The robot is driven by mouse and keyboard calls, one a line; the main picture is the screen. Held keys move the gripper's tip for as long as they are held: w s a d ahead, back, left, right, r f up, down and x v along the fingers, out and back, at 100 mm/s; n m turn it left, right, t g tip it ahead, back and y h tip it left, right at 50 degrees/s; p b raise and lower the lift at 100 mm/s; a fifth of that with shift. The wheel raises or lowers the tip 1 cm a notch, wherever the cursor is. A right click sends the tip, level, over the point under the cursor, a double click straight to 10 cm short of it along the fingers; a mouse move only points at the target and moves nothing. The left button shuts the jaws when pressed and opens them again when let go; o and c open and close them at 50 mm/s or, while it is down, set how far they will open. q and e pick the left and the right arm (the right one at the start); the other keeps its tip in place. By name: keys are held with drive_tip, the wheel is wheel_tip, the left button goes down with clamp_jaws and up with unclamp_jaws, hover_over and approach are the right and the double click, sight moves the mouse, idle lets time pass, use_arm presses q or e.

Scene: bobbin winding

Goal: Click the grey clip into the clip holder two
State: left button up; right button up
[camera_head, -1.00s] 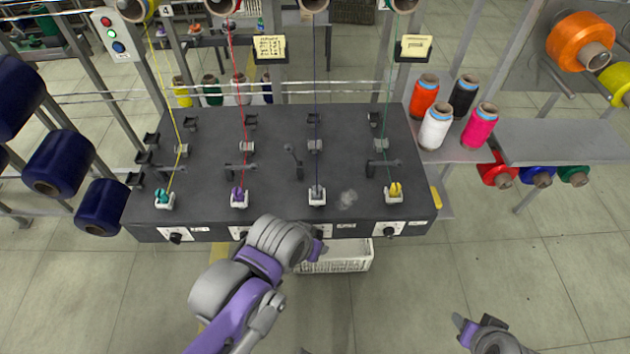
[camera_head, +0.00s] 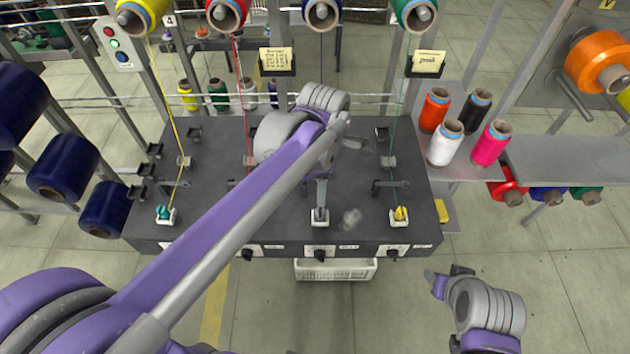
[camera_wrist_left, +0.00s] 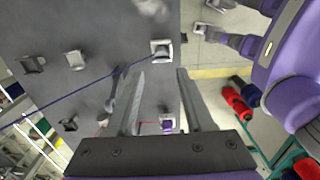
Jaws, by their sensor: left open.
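My left gripper (camera_head: 338,168) is open above the black bench, over the third station from the left. Its two open fingers (camera_wrist_left: 162,85) are empty in the left wrist view. The grey clip (camera_wrist_left: 162,47) sits in a white holder just beyond the fingertips there. In the head view that white holder (camera_head: 320,219) shows below one finger, which largely covers the clip. The purple clip (camera_wrist_left: 167,125) with a red thread shows between the fingers, farther down; my arm hides it in the head view. My right gripper (camera_head: 449,275) is in front of the bench, away from the clips. I cannot identify holder two by a label.
The teal clip (camera_head: 163,212) and yellow clip (camera_head: 401,213) sit in white holders on the black bench (camera_head: 280,232). Threads run down from spools above. Coloured cones (camera_head: 446,143) stand on the right shelf. A white basket (camera_head: 336,269) is below the bench front.

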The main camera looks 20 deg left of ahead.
sight(320, 210)
use_arm(q)
drive_tip(key=shift+s+f, duration=0.25)
drive_tip(key=shift+f, duration=0.4)
wheel_tip(320, 210, down, 8)
drive_tip(key=b, duration=0.4)
drive_tip(key=shift+r, duration=0.2)
drive_tip(key=shift+w, duration=0.1)
use_arm(e)
drive_tip(key=s+f, duration=0.3)
drive_tip(key=f, duration=0.3)
drive_tip(key=shift+f+g, duration=0.3)
drive_tip(key=shift+f, duration=0.05)
use_arm(q)
clamp_jaws()
drive_tip(key=shift+r+p, duration=0.9)
drive_tip(key=shift+r, duration=1.1)
drive_tip(key=shift+w+r, duration=0.1)
drive_tip(key=shift+r, duration=0.3)
drive_tip(key=shift+f, duration=0.1)
use_arm(e)
drive_tip(key=r, duration=0.1)
drive_tip(key=w+r, duration=0.1)
drive_tip(key=r, duration=0.1)
drive_tip(key=shift+w+r, duration=0.2)
drive_tip(key=shift+r, duration=0.05)
drive_tip(key=shift+s, duration=0.15)
